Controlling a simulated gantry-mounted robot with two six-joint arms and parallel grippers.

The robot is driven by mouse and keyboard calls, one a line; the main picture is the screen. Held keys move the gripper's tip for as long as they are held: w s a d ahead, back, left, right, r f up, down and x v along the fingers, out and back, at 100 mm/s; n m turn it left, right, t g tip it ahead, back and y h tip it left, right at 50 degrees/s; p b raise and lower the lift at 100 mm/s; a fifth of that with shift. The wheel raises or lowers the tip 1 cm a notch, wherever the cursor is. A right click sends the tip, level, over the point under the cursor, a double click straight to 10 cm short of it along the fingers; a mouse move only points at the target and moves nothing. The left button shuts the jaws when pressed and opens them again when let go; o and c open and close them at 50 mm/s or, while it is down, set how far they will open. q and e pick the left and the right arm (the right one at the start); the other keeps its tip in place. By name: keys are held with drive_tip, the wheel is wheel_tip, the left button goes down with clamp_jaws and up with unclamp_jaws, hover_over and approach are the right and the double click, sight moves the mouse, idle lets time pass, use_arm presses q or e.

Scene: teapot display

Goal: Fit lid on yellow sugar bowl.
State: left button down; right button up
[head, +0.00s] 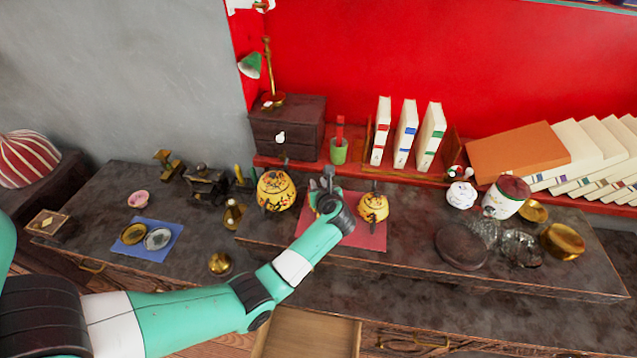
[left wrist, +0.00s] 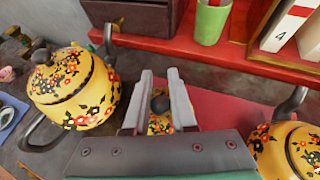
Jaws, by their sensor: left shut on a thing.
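My left gripper (head: 326,177) is over the red mat (head: 365,240), between two yellow flowered pots. In the left wrist view, its two grey fingers (left wrist: 162,100) are shut on a small yellow flowered lid (left wrist: 160,124) with a dark knob, mostly hidden by the gripper. The smaller yellow pot (head: 373,208), apparently the sugar bowl, stands on the mat to the right; it shows cropped in the left wrist view (left wrist: 290,150). I cannot tell whether its top is open. The larger yellow pot (head: 275,192) with a knobbed top stands left, also in the left wrist view (left wrist: 75,90).
A green cup (head: 339,152) and upright books (head: 406,132) stand on the red shelf behind. Glassware (head: 520,247), a white pot (head: 461,195) and a red-lidded jar (head: 506,197) stand to the right. A blue mat (head: 173,231) with dishes lies left.

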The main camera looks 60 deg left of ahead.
use_arm(q)
drive_tip(key=shift+f, duration=0.25)
idle(0.4)
drive_tip(key=c, duration=0.7)
unclamp_jaws()
drive_tip(key=shift+o, duration=0.2)
drive_tip(key=p+v, duration=0.3)
drive_tip(key=v, duration=0.8)
drive_tip(key=shift+d, duration=0.3)
drive_tip(key=shift+r, duration=0.1)
